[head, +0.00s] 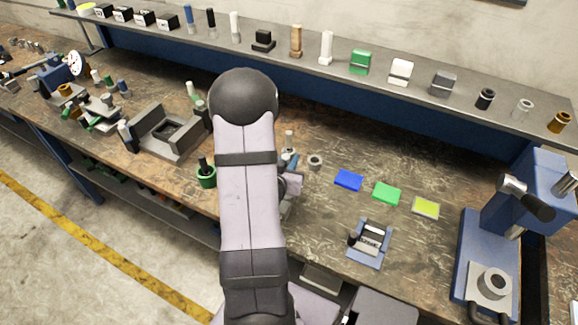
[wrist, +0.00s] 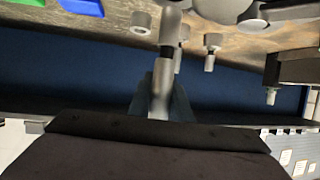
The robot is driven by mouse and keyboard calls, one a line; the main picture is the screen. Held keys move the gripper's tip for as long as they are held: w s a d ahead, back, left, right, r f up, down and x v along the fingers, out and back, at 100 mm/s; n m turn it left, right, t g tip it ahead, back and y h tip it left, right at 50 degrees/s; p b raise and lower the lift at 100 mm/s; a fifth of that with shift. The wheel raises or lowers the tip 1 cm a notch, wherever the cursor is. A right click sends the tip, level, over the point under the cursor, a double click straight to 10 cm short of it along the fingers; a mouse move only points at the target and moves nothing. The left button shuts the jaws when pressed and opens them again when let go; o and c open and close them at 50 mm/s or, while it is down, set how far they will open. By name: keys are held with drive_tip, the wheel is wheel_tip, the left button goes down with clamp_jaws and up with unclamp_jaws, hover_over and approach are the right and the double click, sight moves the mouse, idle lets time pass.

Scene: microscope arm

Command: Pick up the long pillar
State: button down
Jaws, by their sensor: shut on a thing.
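In the wrist view a long grey pillar (wrist: 161,90) stands out between the bluish-grey fingers of my gripper (wrist: 161,103). The fingers are shut on it near its lower end in the picture. The pillar's far part overlaps other grey pieces behind it, so I cannot tell where it ends or whether it touches the bench. In the head view my arm covers much of the gripper (head: 291,187), which is just right of the forearm, low over the bench. I cannot make out the held pillar clearly there.
On the bench (head: 330,205) are a grey ring (head: 315,161), blue (head: 349,180), green (head: 387,193) and yellow (head: 425,207) pads, and a small blue-framed fixture (head: 370,243). A short pale-topped post (head: 290,140) stands behind my gripper. A blue press (head: 486,255) stands at right.

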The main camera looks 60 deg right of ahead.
drive_tip(key=shift+r, duration=2.15)
